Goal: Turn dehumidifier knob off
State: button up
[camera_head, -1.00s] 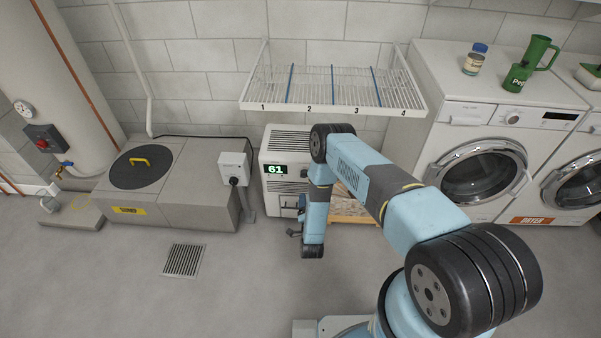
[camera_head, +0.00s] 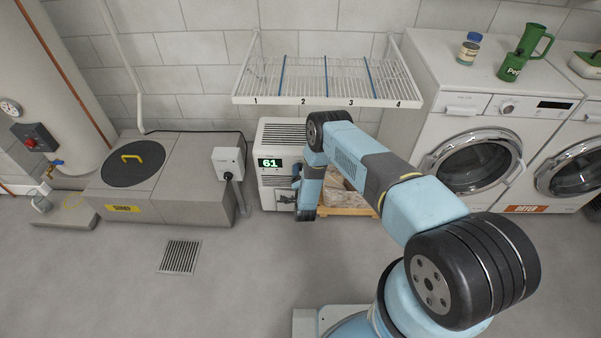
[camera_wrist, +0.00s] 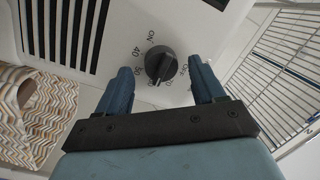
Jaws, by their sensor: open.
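The white dehumidifier (camera_head: 270,140) stands against the wall with a green "61" on its display. Its dark grey round knob (camera_wrist: 160,60) shows in the wrist view on a white panel, with ON, OFF and numbers printed around it. I cannot tell for sure which mark it points to. My gripper (camera_wrist: 160,70) is open, with one blue finger on each side of the knob. Whether the fingers touch it is unclear. In the head view my arm's end is at the dehumidifier's lower front, and the knob cannot be made out there.
A wire rack (camera_head: 325,102) hangs above the dehumidifier. A wooden crate or pallet (camera_head: 345,211) sits at its right, then the dryer (camera_head: 450,120). A grey switch box on a post (camera_head: 228,163) and the sump (camera_head: 165,205) are at the left.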

jog(key=shift+w, duration=0.6)
jog(key=shift+c, duration=0.3)
jog(key=c, duration=1)
jog(key=shift+n, duration=0.4)
jog(key=n, duration=0.5)
jog(key=n+g+h, duration=0.1)
jog(key=n, duration=0.4)
jog(key=n+h, duration=0.1)
jog(key=n, duration=0.4)
jog(key=shift+s+a+r+n, duration=0.1)
jog(key=shift+a+n, duration=0.15)
jog(key=shift+n, duration=0.05)
